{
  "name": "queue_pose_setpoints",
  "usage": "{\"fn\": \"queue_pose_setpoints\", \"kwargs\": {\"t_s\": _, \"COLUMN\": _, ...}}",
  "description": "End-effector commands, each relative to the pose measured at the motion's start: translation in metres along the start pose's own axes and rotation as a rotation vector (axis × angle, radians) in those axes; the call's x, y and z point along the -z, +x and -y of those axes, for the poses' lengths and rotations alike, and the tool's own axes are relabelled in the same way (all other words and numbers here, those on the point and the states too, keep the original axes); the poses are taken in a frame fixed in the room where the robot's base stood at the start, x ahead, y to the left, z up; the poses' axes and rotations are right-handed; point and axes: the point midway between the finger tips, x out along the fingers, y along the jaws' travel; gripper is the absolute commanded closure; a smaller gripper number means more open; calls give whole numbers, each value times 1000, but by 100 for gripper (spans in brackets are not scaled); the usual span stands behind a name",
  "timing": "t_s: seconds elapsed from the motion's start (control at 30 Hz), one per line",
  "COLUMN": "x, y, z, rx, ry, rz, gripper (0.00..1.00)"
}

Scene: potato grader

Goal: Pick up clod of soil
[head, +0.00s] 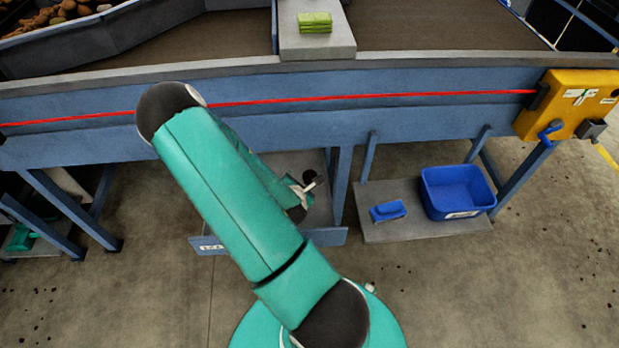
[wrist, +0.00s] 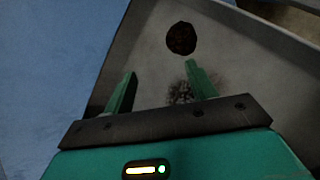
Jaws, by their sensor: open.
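The clod of soil (wrist: 181,38) is a dark brown, roundish lump on the grey floor of a low tray (wrist: 148,50). My gripper (wrist: 160,72) is open, with its two green fingers apart and nothing between them. The clod lies beyond the fingertips, nearer the line of the right finger, and is not touched. In the head view a small dark lump, which looks like the clod (head: 309,177), shows just past the end of my arm, under the conveyor. My arm hides much of the tray (head: 325,237) there.
The blue conveyor frame (head: 420,110) with a red cord runs above the tray. A blue frame leg (head: 342,185) stands at the tray's right. A blue bin (head: 457,190) and a blue brush-like item (head: 388,211) sit on a low board further right. Dark crumbs (wrist: 182,92) lie near the right finger.

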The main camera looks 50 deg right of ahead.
Motion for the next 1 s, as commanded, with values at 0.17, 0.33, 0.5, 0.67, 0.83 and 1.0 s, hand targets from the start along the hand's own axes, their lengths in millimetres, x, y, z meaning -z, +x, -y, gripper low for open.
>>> {"fn": "queue_pose_setpoints", "kwargs": {"t_s": 0.17, "x": -12, "y": 8, "z": 37, "rx": -28, "ry": -240, "rz": 69, "gripper": 43}}
{"fn": "queue_pose_setpoints", "kwargs": {"t_s": 0.33, "x": -17, "y": 16, "z": 45, "rx": -42, "ry": -314, "rz": 90, "gripper": 43}}
{"fn": "queue_pose_setpoints", "kwargs": {"t_s": 0.5, "x": -18, "y": 33, "z": 43, "rx": -44, "ry": -314, "rz": 91, "gripper": 43}}
{"fn": "queue_pose_setpoints", "kwargs": {"t_s": 0.67, "x": -16, "y": 53, "z": 41, "rx": -43, "ry": -310, "rz": 91, "gripper": 43}}
{"fn": "queue_pose_setpoints", "kwargs": {"t_s": 0.83, "x": -16, "y": 78, "z": 40, "rx": -41, "ry": -311, "rz": 90, "gripper": 43}}
{"fn": "queue_pose_setpoints", "kwargs": {"t_s": 1.0, "x": -16, "y": 85, "z": 39, "rx": -42, "ry": -312, "rz": 88, "gripper": 43}}
